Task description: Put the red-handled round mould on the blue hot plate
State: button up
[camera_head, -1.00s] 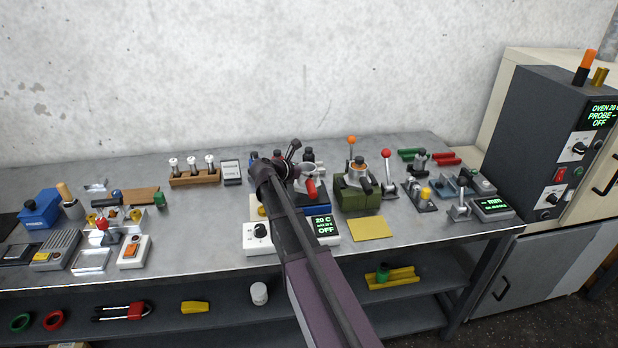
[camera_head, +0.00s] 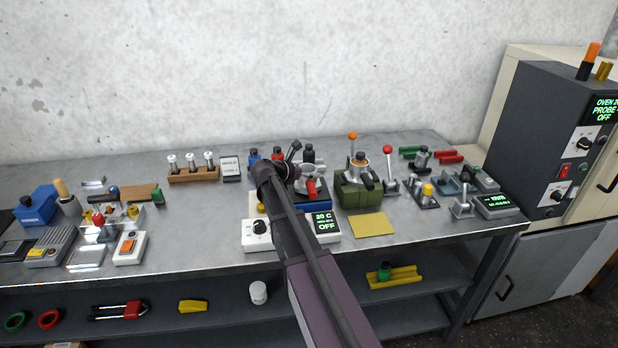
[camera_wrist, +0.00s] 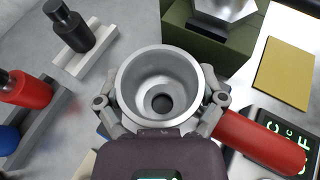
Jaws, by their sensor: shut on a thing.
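The round mould (camera_wrist: 184,60) is a silver open cup with a hole in its floor and a red handle (camera_wrist: 258,139) pointing right. My gripper (camera_wrist: 160,98) is shut on the mould, with its fingers on either side of the cup. In the head view the mould's red handle (camera_head: 311,187) shows just right of my wrist. The blue hot plate (camera_head: 318,207) lies below the mould, behind a white control box reading 20 C and OFF; my arm and the mould hide much of it. I cannot tell whether the mould touches it.
A green block with an orange-knobbed press (camera_head: 358,190) stands close on the right, with a yellow pad (camera_head: 372,225) in front. Dark-capped bottles, one red (camera_wrist: 27,90), stand behind and left. A wooden rack (camera_head: 194,176) is further left.

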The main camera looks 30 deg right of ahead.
jog(key=shift+f, duration=0.35)
jog(key=o, duration=1)
jog(key=shift+r, duration=0.2)
jog(key=p+v, duration=0.4)
jog(key=v, duration=0.8)
